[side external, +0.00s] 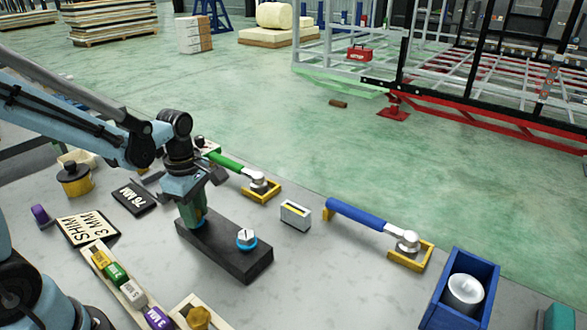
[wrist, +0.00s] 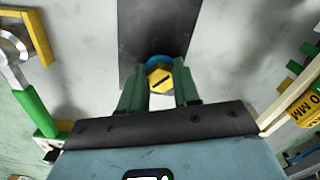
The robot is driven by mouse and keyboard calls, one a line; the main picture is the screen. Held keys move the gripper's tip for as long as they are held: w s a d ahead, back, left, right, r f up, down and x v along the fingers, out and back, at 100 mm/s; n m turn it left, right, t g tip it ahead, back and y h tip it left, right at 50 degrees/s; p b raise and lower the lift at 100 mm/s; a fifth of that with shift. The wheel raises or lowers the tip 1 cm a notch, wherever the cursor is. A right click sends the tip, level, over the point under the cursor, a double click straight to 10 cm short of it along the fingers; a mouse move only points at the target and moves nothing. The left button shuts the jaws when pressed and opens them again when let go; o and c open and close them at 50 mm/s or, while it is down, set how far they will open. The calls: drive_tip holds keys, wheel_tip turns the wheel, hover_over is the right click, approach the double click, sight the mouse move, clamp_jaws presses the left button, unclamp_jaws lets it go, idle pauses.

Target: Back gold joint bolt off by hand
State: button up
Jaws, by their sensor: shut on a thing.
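The gold joint bolt (wrist: 159,78), a hex head with a dark slot and a blue ring around its far side, sits at the near end of a black block (wrist: 150,30). My gripper (wrist: 159,88) has its green fingers on either side of the head, shut on it. In the side view, my gripper (side external: 192,216) points down at the left end of the black block (side external: 215,248) and hides the gold bolt. A silver bolt (side external: 246,237) with a blue ring stands at the block's other end.
A green-handled wrench (side external: 228,162) and a blue-handled wrench (side external: 360,215) lie in yellow holders behind the block. A blue bin (side external: 443,310) stands right. A wooden rack of coloured pieces (side external: 128,283) and a gold knob (side external: 198,318) are in front. Bare grey table (side external: 330,280) lies right of the block.

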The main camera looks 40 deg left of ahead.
drive_tip(key=o, duration=1.1)
drive_tip(key=shift+c, duration=0.2)
drive_tip(key=shift+r, duration=0.1)
wheel_tip(320, 180, up, 12)
drive_tip(key=s+d+f+m+t, duration=0.1)
drive_tip(key=d+m+t, duration=0.2)
drive_tip(key=m, duration=0.8)
drive_tip(key=s+d+f+m+t, duration=0.1)
drive_tip(key=d+f+m+t, duration=0.1)
drive_tip(key=m, duration=0.9)
drive_tip(key=shift+s+d+t, duration=0.25)
drive_tip(key=shift+d+t, duration=0.25)
drive_tip(key=shift+t, duration=0.5)
